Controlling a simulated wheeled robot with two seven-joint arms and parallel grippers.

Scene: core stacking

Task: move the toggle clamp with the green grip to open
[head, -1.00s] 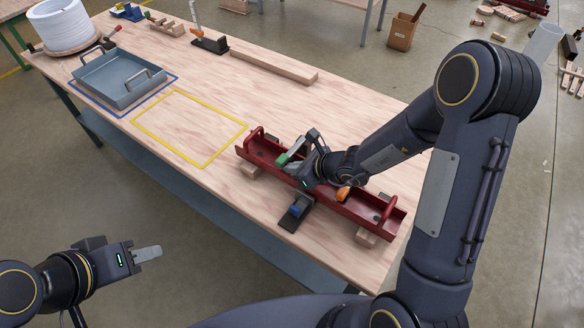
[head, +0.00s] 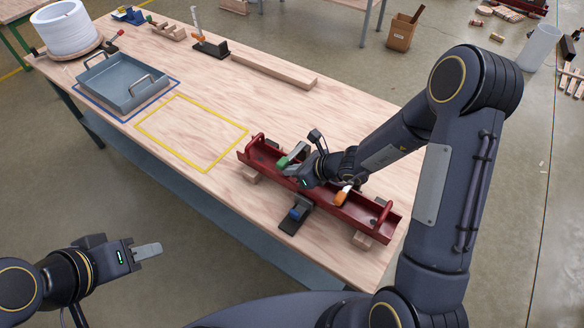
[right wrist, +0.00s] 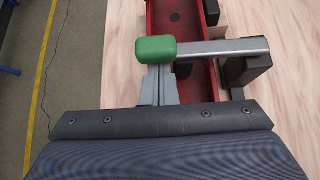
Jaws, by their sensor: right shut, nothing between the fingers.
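The toggle clamp's green grip (head: 283,162) shows beside my right gripper (head: 305,169), at the red trough (head: 365,213) on the table. In the right wrist view the green grip (right wrist: 156,49) sits at the left end of a grey lever (right wrist: 222,46), which lies across the trough. The lever's other end is over a black clamp body (right wrist: 245,68). My right gripper (right wrist: 158,84) is shut and empty, its fingertips right at the grip's near edge; I cannot tell whether they touch. My left gripper (head: 148,251) is off the table at lower left, its jaw gap not discernible.
An orange-grip clamp (head: 341,198) and a blue-grip clamp (head: 296,213) stand close to my right gripper. The yellow-outlined area (head: 185,140) is empty.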

